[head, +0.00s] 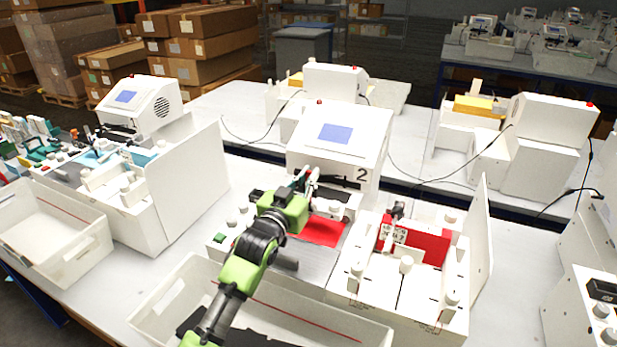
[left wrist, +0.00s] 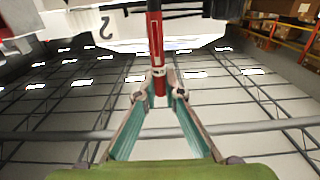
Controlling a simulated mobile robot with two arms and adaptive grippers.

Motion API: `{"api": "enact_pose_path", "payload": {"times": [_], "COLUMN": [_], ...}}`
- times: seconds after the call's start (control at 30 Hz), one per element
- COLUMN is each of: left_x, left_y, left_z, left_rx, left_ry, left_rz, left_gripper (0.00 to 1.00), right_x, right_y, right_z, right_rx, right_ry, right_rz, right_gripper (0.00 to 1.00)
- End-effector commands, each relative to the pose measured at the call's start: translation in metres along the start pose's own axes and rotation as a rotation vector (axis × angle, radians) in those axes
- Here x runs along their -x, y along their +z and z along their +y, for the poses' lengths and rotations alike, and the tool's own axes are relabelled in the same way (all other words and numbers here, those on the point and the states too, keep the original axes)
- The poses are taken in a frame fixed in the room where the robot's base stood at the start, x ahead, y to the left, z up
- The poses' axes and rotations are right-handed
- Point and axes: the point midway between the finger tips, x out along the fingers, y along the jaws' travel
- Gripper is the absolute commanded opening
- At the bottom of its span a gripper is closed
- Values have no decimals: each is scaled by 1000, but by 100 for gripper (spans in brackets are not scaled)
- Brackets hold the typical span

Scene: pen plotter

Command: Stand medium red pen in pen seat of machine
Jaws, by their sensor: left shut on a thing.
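A red pen (left wrist: 156,40) with a white label mark and a dark end stands between the fingertips of my left gripper (left wrist: 159,88), which is shut on it. In the head view, my left gripper (head: 306,183) is in front of the white machine (head: 338,150) marked 2, just under its overhanging head. In the left wrist view, the pen's dark end overlaps a black part of the machine (left wrist: 185,28). I cannot tell whether it touches the pen seat, which I cannot make out. My right gripper is not in view.
A red sheet (head: 322,231) lies on the machine's bed below my gripper. A white fixture (head: 375,272) with a red panel (head: 428,248) stands to the right. Another machine (head: 150,110) stands at left.

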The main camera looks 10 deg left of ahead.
Motion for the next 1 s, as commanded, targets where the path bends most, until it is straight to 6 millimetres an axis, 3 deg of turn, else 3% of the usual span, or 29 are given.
{"api": "enact_pose_path", "payload": {"times": [1.0], "left_x": [-1], "left_y": [-38], "left_z": [0], "left_rx": [0], "left_ry": [0], "left_rz": [1], "left_gripper": [0], "right_x": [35], "right_y": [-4], "right_z": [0], "right_rx": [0], "right_ry": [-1], "right_rz": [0], "right_gripper": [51]}}
